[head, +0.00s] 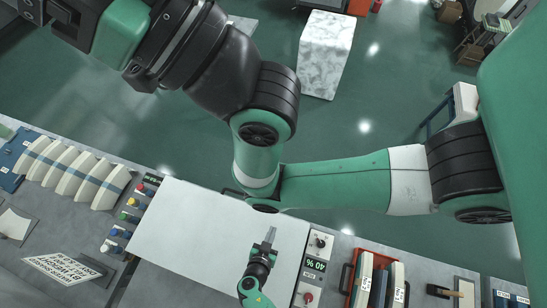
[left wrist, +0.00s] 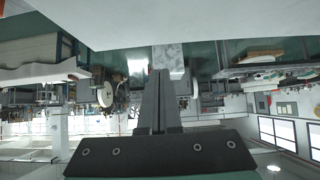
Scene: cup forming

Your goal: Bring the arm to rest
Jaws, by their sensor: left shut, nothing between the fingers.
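My left gripper (head: 270,237) is over the white panel (head: 192,225) near its right side, its fingers pointing toward the far edge in the head view. The fingers are shut together with nothing between them. In the left wrist view the two grey fingers (left wrist: 158,95) lie side by side at the middle. I cannot tell how high the gripper is above the panel. My right gripper is not in view. Green arm links cross the head view above the panel and hide part of its far edge.
Cream curved pieces (head: 75,177) stand in a row at the left. Coloured buttons (head: 128,217) flank the panel's left side. A control box with a "40 %" display (head: 316,265) and a red rack (head: 372,283) are at the right. A marble-patterned block (head: 326,52) stands beyond on the green floor.

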